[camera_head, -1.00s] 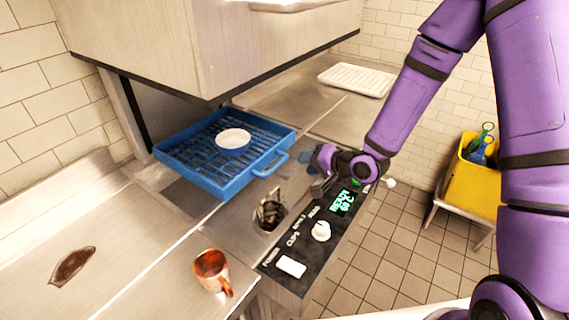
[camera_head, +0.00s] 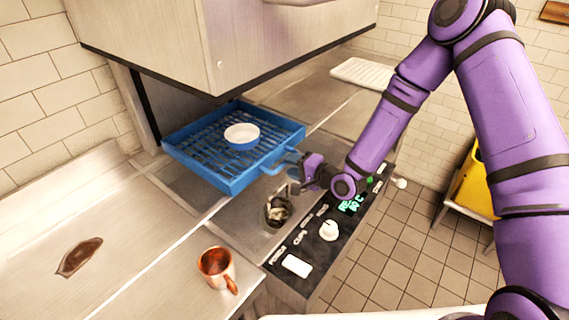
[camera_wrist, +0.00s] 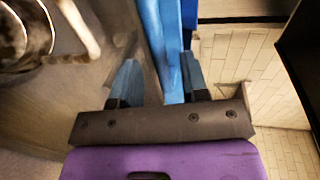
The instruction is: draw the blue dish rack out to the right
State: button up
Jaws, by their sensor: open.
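The blue dish rack (camera_head: 200,172) sits under the raised hood of the machine, with a white and blue bowl (camera_head: 242,135) in it. Its handle sticks out from the right side. My gripper (camera_head: 294,168) is at that handle and hides part of it. In the wrist view, a blue bar of the rack (camera_wrist: 165,40) runs between the two blue-grey fingers of my gripper (camera_wrist: 160,68). The fingers are apart, with a gap showing beside the left one. Whether either finger touches the bar is hard to tell.
A drain opening (camera_head: 278,212) with a metal fitting lies just in front of my gripper. A control panel (camera_head: 328,230) runs along the front edge. A copper mug (camera_head: 216,266) stands on the near counter. A white ribbed tray (camera_head: 362,74) lies on the far right counter.

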jog(key=shift+x, duration=1.7)
grip_shut()
